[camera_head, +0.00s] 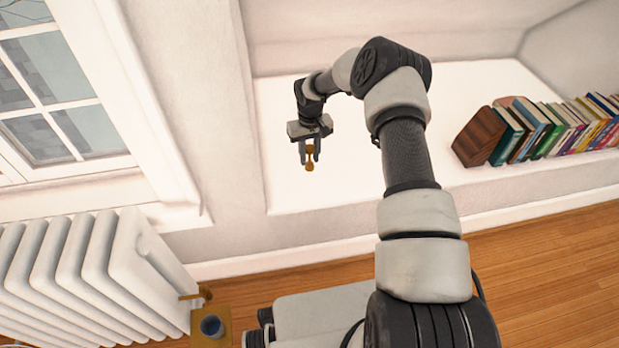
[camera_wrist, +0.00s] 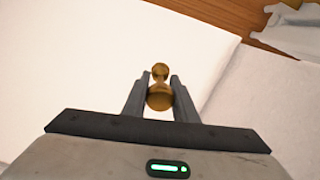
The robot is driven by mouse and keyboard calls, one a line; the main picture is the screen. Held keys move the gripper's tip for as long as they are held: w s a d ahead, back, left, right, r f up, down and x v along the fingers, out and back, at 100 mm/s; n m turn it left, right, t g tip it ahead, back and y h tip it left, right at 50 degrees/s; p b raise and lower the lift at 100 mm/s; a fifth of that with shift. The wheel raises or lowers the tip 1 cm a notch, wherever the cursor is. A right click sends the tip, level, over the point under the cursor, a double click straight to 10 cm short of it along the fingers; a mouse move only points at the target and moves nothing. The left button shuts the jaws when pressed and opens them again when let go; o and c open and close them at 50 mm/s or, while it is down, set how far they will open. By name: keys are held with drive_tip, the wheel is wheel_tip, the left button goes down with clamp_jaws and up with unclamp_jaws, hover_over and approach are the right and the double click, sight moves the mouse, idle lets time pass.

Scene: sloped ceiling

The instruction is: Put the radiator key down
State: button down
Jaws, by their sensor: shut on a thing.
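The radiator key (camera_head: 310,158) is a small brass-coloured piece with rounded ends. My gripper (camera_head: 309,150) is shut on it, and it hangs below the fingertips in the head view. In the wrist view the key (camera_wrist: 160,95) sits between the two dark fingers of my gripper (camera_wrist: 160,88). Behind it is the white surface of a recessed shelf (camera_head: 290,190). I cannot tell how high the key is above that surface.
A row of books (camera_head: 545,130) with a wooden bookend (camera_head: 478,137) stands at the right of the shelf. A white radiator (camera_head: 85,275) is at the lower left below a window. The shelf's left part looks clear.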

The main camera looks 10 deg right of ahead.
drive_tip(key=shift+f+b, duration=0.8)
drive_tip(key=shift+f, duration=2.65)
drive_tip(key=shift+f, duration=0.2)
drive_tip(key=c, duration=1.4)
unclamp_jaws()
drive_tip(key=shift+c, duration=0.2)
